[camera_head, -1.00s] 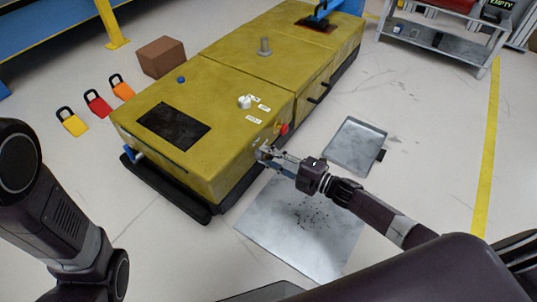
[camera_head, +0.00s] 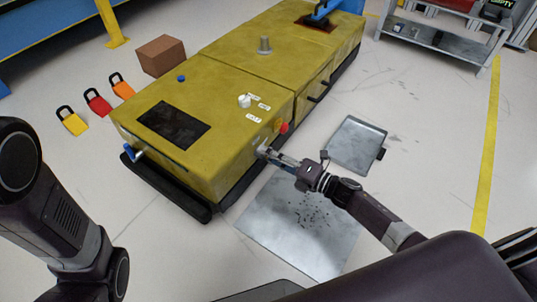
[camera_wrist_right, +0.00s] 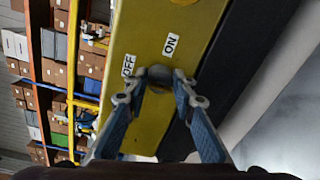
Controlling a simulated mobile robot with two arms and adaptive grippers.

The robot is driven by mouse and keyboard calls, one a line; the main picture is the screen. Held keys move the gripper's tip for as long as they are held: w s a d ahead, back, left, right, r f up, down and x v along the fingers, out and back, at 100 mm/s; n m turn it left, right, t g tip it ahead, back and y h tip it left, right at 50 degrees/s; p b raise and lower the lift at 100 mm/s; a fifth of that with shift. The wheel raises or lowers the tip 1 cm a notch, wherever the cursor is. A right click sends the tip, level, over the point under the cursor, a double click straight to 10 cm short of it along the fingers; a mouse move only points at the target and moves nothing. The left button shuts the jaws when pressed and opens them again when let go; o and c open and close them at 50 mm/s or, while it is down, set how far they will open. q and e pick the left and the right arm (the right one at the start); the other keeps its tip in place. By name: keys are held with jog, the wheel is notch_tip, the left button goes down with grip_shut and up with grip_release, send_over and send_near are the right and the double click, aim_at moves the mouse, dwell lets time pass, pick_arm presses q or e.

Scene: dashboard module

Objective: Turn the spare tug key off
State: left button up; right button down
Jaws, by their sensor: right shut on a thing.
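The yellow tug (camera_head: 215,105) stands in the middle of the head view. My right gripper (camera_head: 264,151) is at the tug's near right side, shut on the key, with a fingertip on each side. Which way the key points cannot be told. My left arm shows, but its gripper is out of view.
A red button (camera_head: 282,127) sits just above my right gripper on the tug. A metal sheet (camera_head: 300,225) and a grey tray (camera_head: 357,145) lie on the floor to the right. Several coloured padlock-shaped tags and a brown box (camera_head: 161,56) are to the left.

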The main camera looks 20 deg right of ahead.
jog(key=shift+f, duration=0.1)
jog(key=c, duration=1.6)
grip_release()
jog(key=shift+s, duration=0.1)
jog(key=v, duration=1.1)
jog(key=shift+s+d, duration=0.25)
jog(key=shift+s, duration=0.05)
